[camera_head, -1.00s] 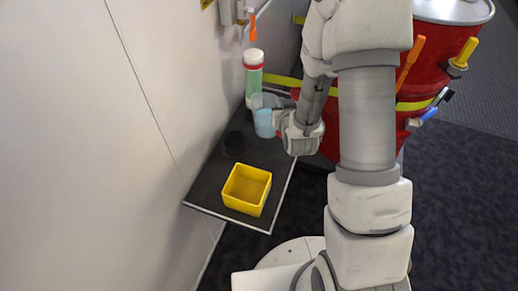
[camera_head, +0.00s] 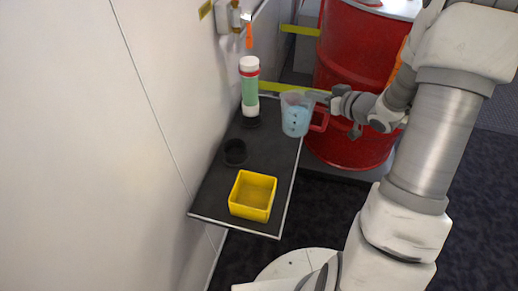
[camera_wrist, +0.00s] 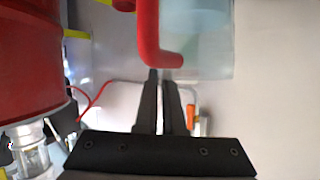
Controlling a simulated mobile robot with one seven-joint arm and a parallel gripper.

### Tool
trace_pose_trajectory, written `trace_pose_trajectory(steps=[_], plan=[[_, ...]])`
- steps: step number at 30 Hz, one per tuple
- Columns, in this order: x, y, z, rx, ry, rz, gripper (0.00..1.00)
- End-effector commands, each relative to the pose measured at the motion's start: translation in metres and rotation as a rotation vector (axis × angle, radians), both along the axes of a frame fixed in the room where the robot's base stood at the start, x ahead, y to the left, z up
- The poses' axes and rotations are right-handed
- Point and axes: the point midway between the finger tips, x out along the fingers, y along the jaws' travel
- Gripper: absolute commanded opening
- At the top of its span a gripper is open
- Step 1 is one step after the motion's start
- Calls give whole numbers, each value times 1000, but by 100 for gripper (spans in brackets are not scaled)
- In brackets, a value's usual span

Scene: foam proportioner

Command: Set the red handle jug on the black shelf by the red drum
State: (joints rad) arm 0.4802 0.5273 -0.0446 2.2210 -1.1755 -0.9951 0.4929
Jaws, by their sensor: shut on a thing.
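The clear jug (camera_head: 295,117) with pale blue liquid and a red handle (camera_head: 320,118) is upright at the right edge of the black shelf (camera_head: 212,190). Whether its base touches the shelf cannot be told. My gripper (camera_head: 318,96) comes from the right and is shut at the handle. In the wrist view the two dark fingers (camera_wrist: 165,76) meet the lower end of the red handle (camera_wrist: 148,35), with the jug's body (camera_wrist: 205,40) behind. The red drum (camera_head: 358,80) stands behind and right of the shelf; it also shows in the wrist view (camera_wrist: 30,60).
On the shelf are a yellow open box (camera_head: 236,206), a small black cup (camera_head: 235,152) and a white-and-green bottle (camera_head: 250,85) on a dark base near the wall. A wall (camera_head: 90,150) bounds the left side. Bare shelf lies between the cup and the right edge.

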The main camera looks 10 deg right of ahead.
Motion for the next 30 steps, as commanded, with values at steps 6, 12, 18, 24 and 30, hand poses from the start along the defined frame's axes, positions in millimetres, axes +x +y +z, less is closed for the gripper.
trace_pose_trajectory(steps=[6, 12, 18, 24, 30], plan=[[-21, -29, 4, 7, 5, 68, 0], [-19, -22, -7, 10, 6, 92, 0], [6, 15, -36, 11, 7, 95, 0], [30, 48, -59, 10, 6, 92, 0], [41, 62, -68, 8, 7, 89, 0]])
